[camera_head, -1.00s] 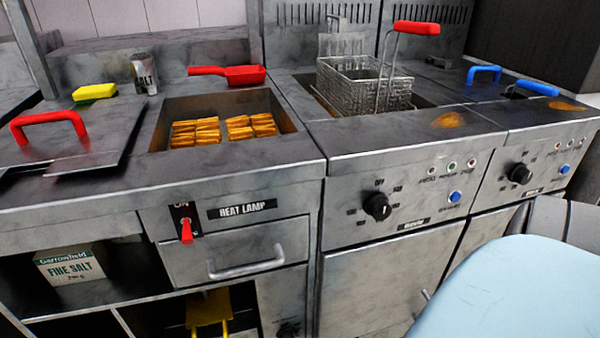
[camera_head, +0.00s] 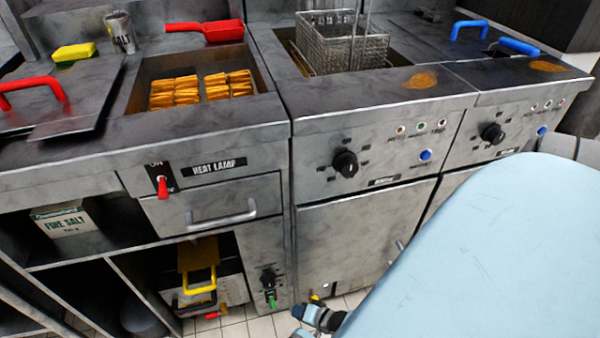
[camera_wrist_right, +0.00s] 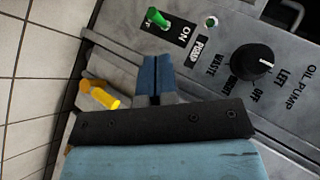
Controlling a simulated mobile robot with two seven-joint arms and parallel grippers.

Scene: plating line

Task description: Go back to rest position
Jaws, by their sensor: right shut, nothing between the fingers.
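My right gripper (camera_head: 322,316) shows at the bottom of the head view, low in front of the fryer cabinet and above the tiled floor, beside a large light-blue part of my arm. In the right wrist view the right gripper's blue fingers (camera_wrist_right: 154,76) are together with nothing between them. They point toward a panel with a green switch (camera_wrist_right: 157,19) and a black oil pump knob (camera_wrist_right: 251,62). I cannot tell whether they touch anything. My left gripper is not in view.
The fryer (camera_head: 385,110) with its wire basket (camera_head: 345,48) stands beside the heat lamp station (camera_head: 200,125), which holds golden food pieces (camera_head: 175,92). A yellow handle (camera_wrist_right: 100,95) is left of my fingers in the wrist view. Tiled floor (camera_wrist_right: 25,90) lies open at left.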

